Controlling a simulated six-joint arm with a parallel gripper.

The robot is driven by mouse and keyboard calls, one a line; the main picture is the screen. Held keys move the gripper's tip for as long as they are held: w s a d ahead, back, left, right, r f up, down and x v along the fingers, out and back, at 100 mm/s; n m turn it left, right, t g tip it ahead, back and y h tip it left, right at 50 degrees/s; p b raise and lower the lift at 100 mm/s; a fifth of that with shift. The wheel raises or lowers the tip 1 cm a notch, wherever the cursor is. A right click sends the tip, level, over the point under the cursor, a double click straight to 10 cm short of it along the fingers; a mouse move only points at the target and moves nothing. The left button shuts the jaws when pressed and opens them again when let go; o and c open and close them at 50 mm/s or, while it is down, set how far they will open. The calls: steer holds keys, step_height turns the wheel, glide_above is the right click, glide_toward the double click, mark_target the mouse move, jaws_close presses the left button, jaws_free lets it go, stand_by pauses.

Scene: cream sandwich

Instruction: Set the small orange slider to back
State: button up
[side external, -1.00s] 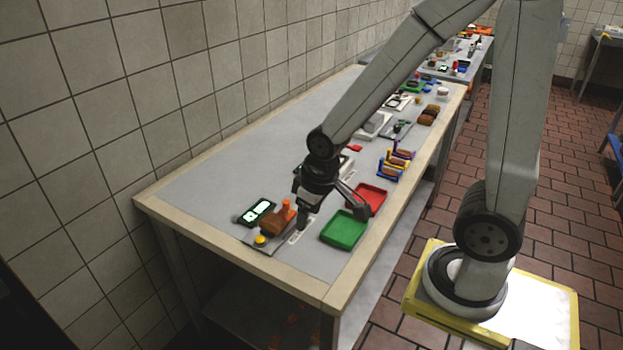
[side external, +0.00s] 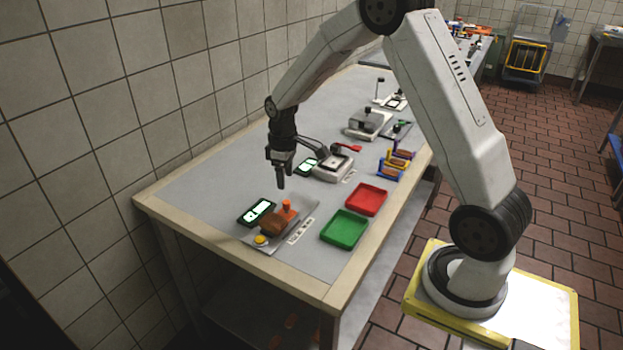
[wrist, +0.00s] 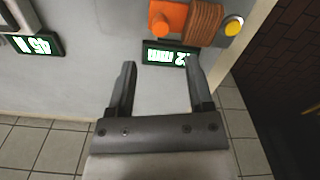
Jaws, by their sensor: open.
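The small orange slider (side external: 287,207) stands on a unit near the front left of the table, beside a brown ribbed block (side external: 270,225). In the wrist view the orange part (wrist: 168,18) is at the top edge, partly cut off, with the ribbed block (wrist: 205,22) touching or close to its right. My gripper (side external: 281,182) is open and empty, above the table and behind the slider, apart from it. In the wrist view its two fingers (wrist: 160,67) point toward the unit's small display (wrist: 170,54), and one fingertip hides part of it.
A yellow button (side external: 261,239) sits at the unit's front, and a lit display (side external: 257,211) lies on its left. A green tray (side external: 345,229) and a red tray (side external: 367,199) lie to the right. A white device (side external: 333,168) stands behind. The table's left side is clear.

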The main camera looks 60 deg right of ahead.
mark_target(287, 202)
steer(key=shift+f, duration=0.1)
steer(key=shift+f, duration=3.85)
jaws_close()
